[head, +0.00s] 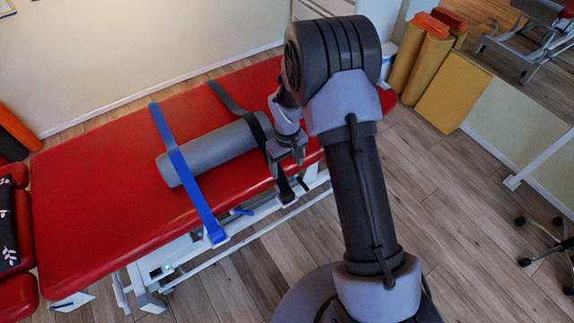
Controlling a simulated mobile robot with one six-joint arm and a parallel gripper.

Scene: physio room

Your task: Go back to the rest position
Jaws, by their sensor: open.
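My gripper (288,158) is at the near edge of the red treatment table (100,200), close to the right end of a grey foam roller (215,150). It looks open; my arm hides part of it. I cannot tell whether it touches the black strap beside it. The roller lies on the table under a blue strap (180,165) near its left end. A black strap (232,102) crosses near its right end. The blue strap hangs over the table's near edge.
Yellow rolls and a yellow block (447,92) stand at the right by the wall. A wheeled stool base (545,245) is at the far right. A red chair (15,240) is at the left.

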